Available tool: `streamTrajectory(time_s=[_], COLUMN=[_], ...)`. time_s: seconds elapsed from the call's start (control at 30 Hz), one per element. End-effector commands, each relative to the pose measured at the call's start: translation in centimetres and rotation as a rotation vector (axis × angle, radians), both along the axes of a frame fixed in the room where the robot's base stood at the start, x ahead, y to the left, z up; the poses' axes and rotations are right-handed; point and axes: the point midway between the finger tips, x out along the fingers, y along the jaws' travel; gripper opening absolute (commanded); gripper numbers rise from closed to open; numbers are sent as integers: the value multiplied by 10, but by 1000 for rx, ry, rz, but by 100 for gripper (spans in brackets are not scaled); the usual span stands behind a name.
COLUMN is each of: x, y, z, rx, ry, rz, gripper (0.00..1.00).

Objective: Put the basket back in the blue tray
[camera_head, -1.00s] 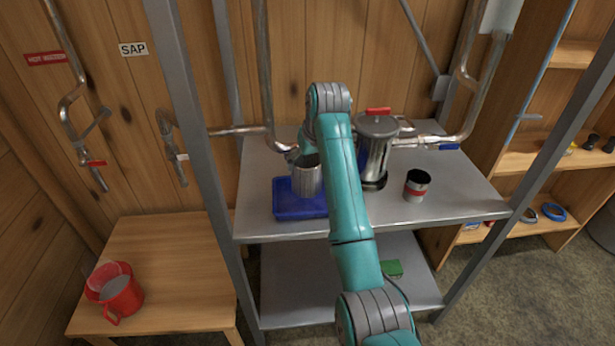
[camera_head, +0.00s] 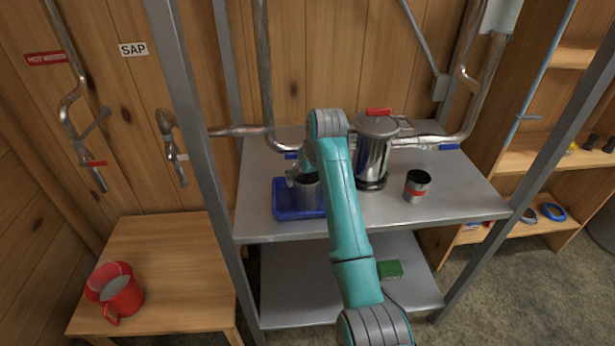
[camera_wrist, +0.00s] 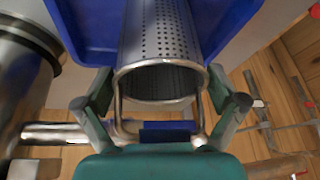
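The basket is a perforated metal cylinder (camera_wrist: 160,35) with a wire handle at its rim, and its open end faces the wrist camera. In the head view the basket (camera_head: 307,194) stands roughly upright within the blue tray (camera_head: 285,212), at the left of the upper metal shelf. The tray (camera_wrist: 85,25) also shows behind the basket in the wrist view. In the head view my gripper (camera_head: 300,177) is partly hidden. Whether the basket's base touches the tray is hidden.
A tall metal canister with a red-handled lid (camera_head: 373,150) stands right of my arm. A dark cup with a red band (camera_head: 417,185) stands farther right. Pipes (camera_head: 240,131) run behind the shelf. A red jug (camera_head: 118,293) is on the wooden table at left.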

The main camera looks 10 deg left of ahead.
Motion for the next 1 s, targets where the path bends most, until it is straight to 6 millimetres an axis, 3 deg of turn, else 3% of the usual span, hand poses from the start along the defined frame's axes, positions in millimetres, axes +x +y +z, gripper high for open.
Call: streamTrajectory(time_s=[0.3, 0.47, 1.0], x=[0, -2, -32], y=[0, -2, -24], z=[1, 11, 99], rx=[0, 0, 1], ry=[0, -2, -3], rz=[0, 0, -1], gripper=[100, 100, 100])
